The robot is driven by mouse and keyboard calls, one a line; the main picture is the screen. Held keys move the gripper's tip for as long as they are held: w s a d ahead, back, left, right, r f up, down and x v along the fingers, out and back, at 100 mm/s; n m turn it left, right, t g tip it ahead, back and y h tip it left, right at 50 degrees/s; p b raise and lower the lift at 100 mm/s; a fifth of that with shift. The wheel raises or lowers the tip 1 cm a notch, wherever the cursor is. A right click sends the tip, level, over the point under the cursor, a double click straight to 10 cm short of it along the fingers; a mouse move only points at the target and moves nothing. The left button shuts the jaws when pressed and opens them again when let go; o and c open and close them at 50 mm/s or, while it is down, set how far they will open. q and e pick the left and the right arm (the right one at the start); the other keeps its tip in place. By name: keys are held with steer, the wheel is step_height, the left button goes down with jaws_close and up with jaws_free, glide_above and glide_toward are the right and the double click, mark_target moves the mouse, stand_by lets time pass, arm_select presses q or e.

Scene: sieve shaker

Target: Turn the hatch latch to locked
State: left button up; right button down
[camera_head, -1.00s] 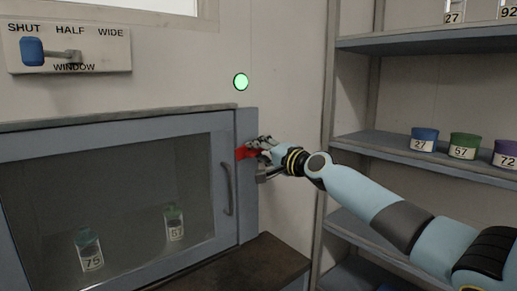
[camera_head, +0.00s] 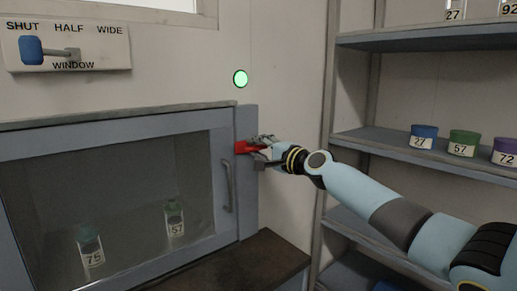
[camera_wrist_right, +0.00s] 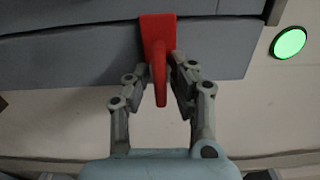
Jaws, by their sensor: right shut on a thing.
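The red hatch latch (camera_head: 244,147) is on the right-hand frame of the grey hatch (camera_head: 110,122), beside its upper right corner. In the head view its handle lies roughly level, pointing right. In the right wrist view the red latch (camera_wrist_right: 158,42) shows a backplate and a narrow handle standing out between the fingers. My right gripper (camera_head: 264,149) is shut on the handle, its fingers on either side, as the right wrist view also shows (camera_wrist_right: 160,88). The fingers partly cover the handle in the head view. My left gripper is not in view.
Jars marked 75 (camera_head: 91,252) and 57 (camera_head: 175,222) stand behind the glass. A round green light (camera_head: 240,78) is above the latch. Shelves with numbered jars (camera_head: 424,137) stand right of my arm.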

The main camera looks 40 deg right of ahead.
steer(key=c, duration=1.4)
jaws_free()
steer(key=shift+o, duration=0.2)
steer(key=shift+s+f, duration=0.1)
steer(key=shift+s, duration=0.2)
steer(key=s, duration=0.7)
steer(key=shift+d, duration=0.3)
